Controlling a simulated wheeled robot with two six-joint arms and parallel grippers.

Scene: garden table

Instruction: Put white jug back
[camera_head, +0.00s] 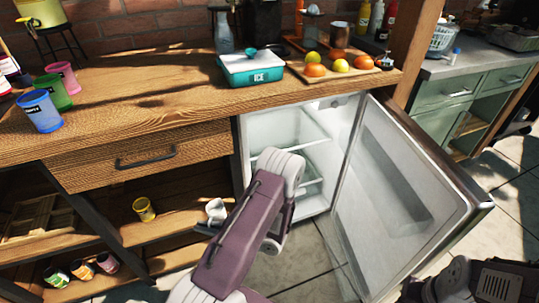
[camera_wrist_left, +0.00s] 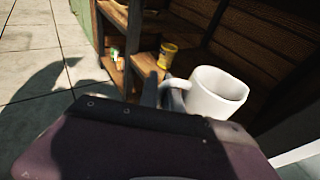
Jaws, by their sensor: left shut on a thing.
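The white jug (camera_head: 216,208) is in front of the lower open shelf, left of the open fridge. In the left wrist view the white jug (camera_wrist_left: 218,93) is upright with its handle on the left. My left gripper (camera_head: 207,227) is shut on the jug, mostly hidden behind my arm in the head view. In the left wrist view my left gripper's dark fingers (camera_wrist_left: 165,92) are at the handle. Part of my right arm shows at the bottom right; its gripper is out of view.
A yellow cup (camera_head: 144,209) stands on the shelf (camera_head: 175,222). The fridge door (camera_head: 405,190) stands open to the right. A blue cup (camera_head: 40,110), a green cup (camera_head: 54,91) and a pink cup (camera_head: 64,75) stand on the counter (camera_head: 150,105), beside an ICE box (camera_head: 251,70) and a fruit board.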

